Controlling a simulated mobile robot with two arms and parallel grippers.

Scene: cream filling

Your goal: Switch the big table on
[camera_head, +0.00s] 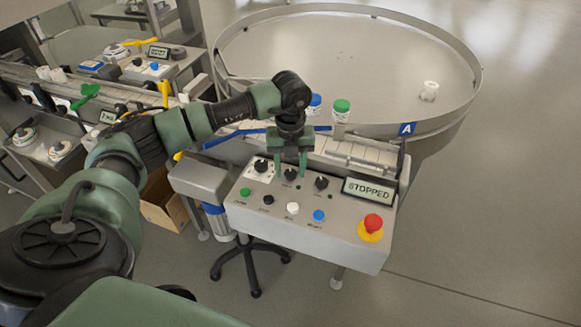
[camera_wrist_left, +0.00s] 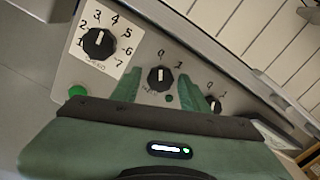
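The big round table (camera_head: 300,60) with a raised rim stands behind the control panel (camera_head: 262,218). The panel's display (camera_head: 369,191) reads STOPPED. A black middle knob (camera_head: 290,174) has marks 0 and 1. In the left wrist view this knob (camera_wrist_left: 160,79) has its white line pointing toward 0. My left gripper (camera_head: 291,166) points down over the panel. Its two green fingers (camera_wrist_left: 157,88) are apart, one on each side of the middle knob; I cannot tell whether they touch it. My right gripper is not in view.
A speed dial numbered 1 to 7 (camera_wrist_left: 98,43) and another black knob (camera_head: 321,183) flank the middle knob. A red emergency button (camera_head: 373,223) and several coloured buttons sit nearer the front. Blue-capped and green-capped jars (camera_head: 341,110) stand behind the panel.

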